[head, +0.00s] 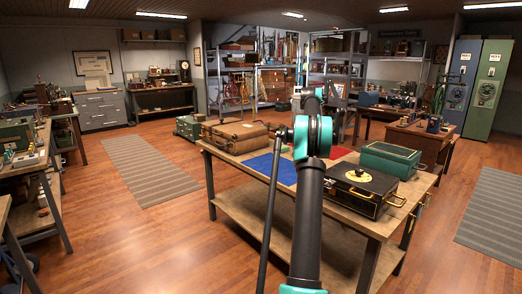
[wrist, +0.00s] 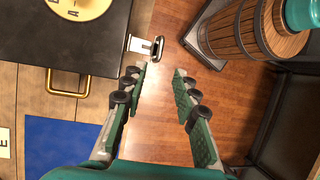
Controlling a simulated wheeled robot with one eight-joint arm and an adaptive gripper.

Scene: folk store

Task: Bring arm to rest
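My gripper (wrist: 162,76) shows in the wrist view with its two green-padded fingers apart and nothing between them. It is open, with the wooden floor behind the gap. The black case (wrist: 60,35) with a yellow disc is to its upper left, with a brass handle and a metal piece at its edge. In the head view my arm rises in front of the wooden table (head: 232,200). My gripper cannot be made out there. The black case (head: 350,198) stands on the table to the right of my arm.
The table also bears a brown suitcase (head: 235,136), a blue mat (head: 262,167), a red mat (head: 340,157) and a green box (head: 390,158). A wooden barrel (wrist: 240,30) stands at the upper right in the wrist view. Open floor (head: 150,240) lies left of the table.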

